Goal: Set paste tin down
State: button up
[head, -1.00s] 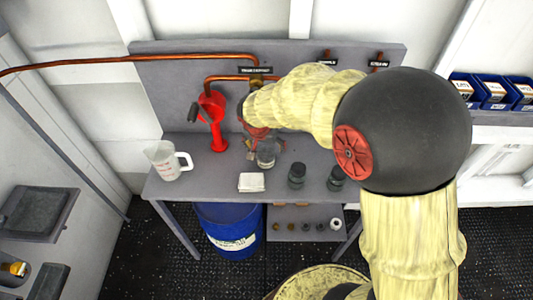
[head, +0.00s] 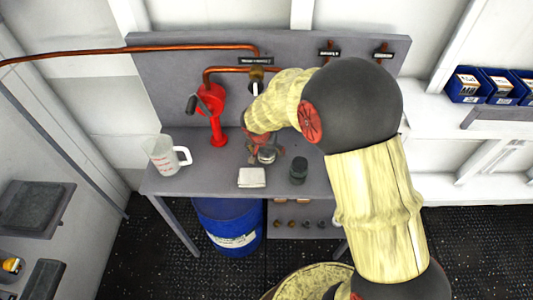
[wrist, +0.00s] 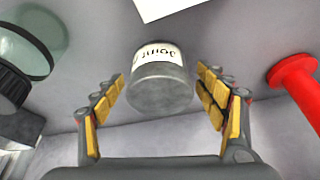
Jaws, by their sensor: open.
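The paste tin (wrist: 160,88) is a short grey metal tin with a white label, its lettering upside down in the wrist view. It also shows in the head view (head: 267,156), at the bench (head: 215,178), below the pipe fittings. My gripper (wrist: 162,80) is open, with yellow-padded fingers on either side of the tin. Gaps show between the pads and the tin on both sides. In the head view my gripper (head: 259,147) is just behind the tin and partly hidden by my arm. The tin appears to rest on the bench, but its contact edge is not clear.
A red hand pump (head: 213,115) stands left of the tin, and a measuring jug (head: 164,157) farther left. A folded white cloth (head: 252,177) lies in front. A dark-lidded jar (head: 298,170) stands to the right. A blue drum (head: 228,226) is below the bench.

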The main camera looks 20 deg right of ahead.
jog(key=shift+c, duration=0.5)
jog(key=shift+r, duration=0.1)
jog(key=c, duration=1.5)
jog(key=shift+o, duration=0.2)
